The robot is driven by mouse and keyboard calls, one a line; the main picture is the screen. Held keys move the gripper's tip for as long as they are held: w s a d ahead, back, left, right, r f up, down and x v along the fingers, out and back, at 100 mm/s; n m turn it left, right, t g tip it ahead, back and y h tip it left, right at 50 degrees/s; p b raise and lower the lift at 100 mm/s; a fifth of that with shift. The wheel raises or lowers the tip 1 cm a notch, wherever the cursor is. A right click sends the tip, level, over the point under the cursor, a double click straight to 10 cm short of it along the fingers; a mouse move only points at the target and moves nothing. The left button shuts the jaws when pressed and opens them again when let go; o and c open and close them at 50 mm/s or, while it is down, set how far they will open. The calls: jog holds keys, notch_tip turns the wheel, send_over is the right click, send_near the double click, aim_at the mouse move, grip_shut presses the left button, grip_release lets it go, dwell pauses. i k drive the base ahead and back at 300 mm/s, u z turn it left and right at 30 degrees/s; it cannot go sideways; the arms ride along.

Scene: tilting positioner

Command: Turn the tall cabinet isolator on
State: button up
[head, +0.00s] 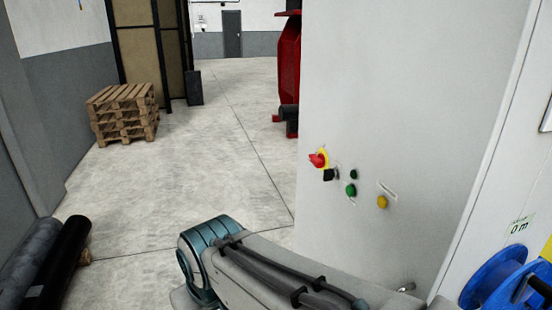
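The tall cabinet (410,110) is pale grey and fills the right half of the head view. Its isolator (318,160) is a red rotary handle on a yellow plate, low on the cabinet face near its left edge. The handle is seen at a slant, and I cannot read its on or off position. A small black part (329,174) sits just below and right of it. My arm crosses the bottom of the view, below the isolator and apart from it. My gripper is not in view.
Green buttons (351,190) and a yellow button (382,202) sit right of the isolator. A blue reel (492,283) is at bottom right. Dark rolls (58,262) lie at lower left, pallets (124,113) stand farther back, and red equipment (288,75) stands behind the cabinet. The middle floor is clear.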

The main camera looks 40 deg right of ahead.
aim_at(319, 161)
jog(key=z, duration=0.1)
jog(key=i, duration=0.55)
jog(key=z, duration=0.75)
jog(key=i, duration=0.45)
jog(key=z, duration=0.55)
